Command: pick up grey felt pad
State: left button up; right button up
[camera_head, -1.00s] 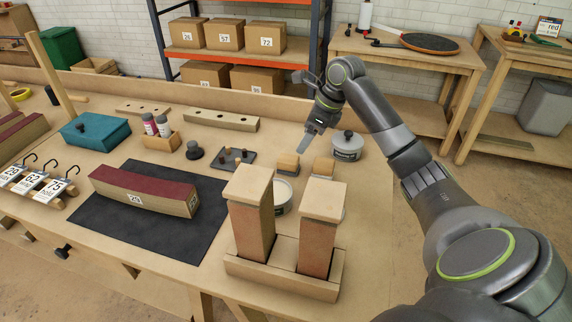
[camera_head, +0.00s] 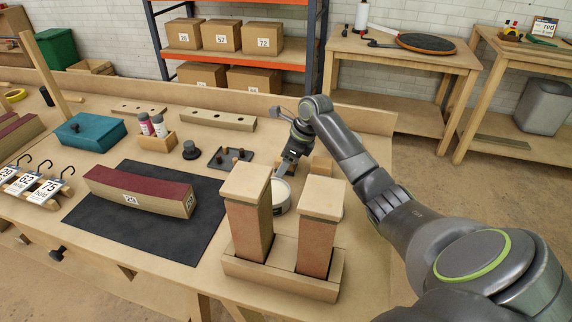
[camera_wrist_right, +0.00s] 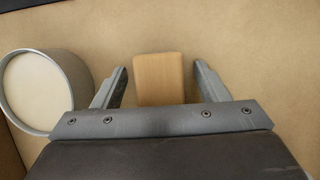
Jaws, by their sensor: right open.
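No grey felt surface shows clearly. A small pale-wood block (camera_wrist_right: 160,78) lies between the spread fingers of my right gripper (camera_wrist_right: 160,70) in the right wrist view, with a gap on each side; any felt under it is hidden. In the head view my right gripper (camera_head: 286,168) points down at the far side of the round tub and largely covers this block. A second small wooden block (camera_head: 322,164) sits just right of the gripper. My left gripper is not in view.
The round tub (camera_head: 281,196) stands close to the gripper; it also shows in the right wrist view (camera_wrist_right: 40,92). Two tall capped blocks in a wooden holder (camera_head: 280,275) stand in front. A small dark tray (camera_head: 229,160) lies to the left, beyond the dark mat (camera_head: 150,232).

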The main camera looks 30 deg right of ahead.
jog(key=c, duration=1.1)
notch_tip(320, 180, up, 10)
jog(key=shift+r+p, duration=0.1)
jog(key=shift+p, duration=0.25)
jog(key=o, duration=0.3)
jog(key=shift+c, duration=0.9)
